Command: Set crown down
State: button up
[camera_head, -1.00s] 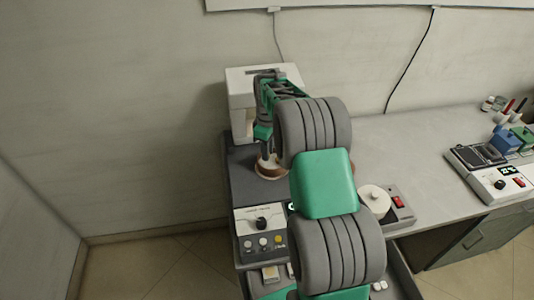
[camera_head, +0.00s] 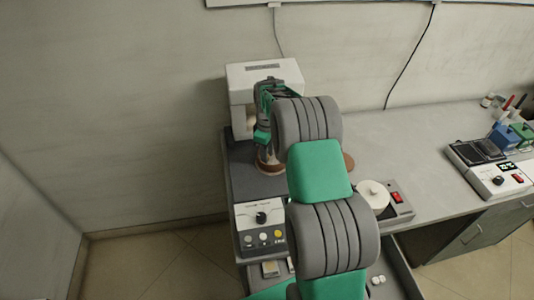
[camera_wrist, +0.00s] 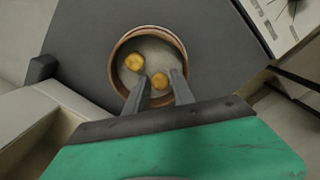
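A round dish with a copper-brown rim (camera_wrist: 117,52) sits on the dark worktop. Two small gold crowns are inside it: one (camera_wrist: 134,61) lies toward the upper left, and the other (camera_wrist: 160,81) lies near the middle. My gripper (camera_wrist: 160,75) points down into the dish, its fingers apart. The middle crown shows between the fingertips, with narrow gaps on both sides, and the other crown is clear of the fingers. In the head view, my gripper (camera_head: 268,157) is low over the brown dish (camera_head: 269,168); my arm hides part of the area, and the crowns cannot be made out there.
A white machine (camera_head: 264,78) stands right behind the gripper. A control box with knobs (camera_head: 262,217) is in front, and a device with a white disc (camera_head: 374,194) is to the right.

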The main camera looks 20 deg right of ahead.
notch_tip(320, 180, up, 12)
jog(key=b, duration=0.2)
jog(key=s+a+r+m+t, duration=0.1)
jog(key=s+a+r+m, duration=0.1)
jog(key=s+a+r, duration=0.35)
jog(key=s+a+f+m+t, duration=0.1)
jog(key=s+a+m, duration=0.2)
jog(key=s, duration=0.7)
jog(key=s+a+f+m+t, duration=0.1)
jog(key=s+a+m+t, duration=0.1)
jog(key=s, duration=0.8)
jog(key=shift+a+f+m, duration=0.15)
jog(key=shift+a+m, duration=0.55)
jog(key=shift+a, duration=0.35)
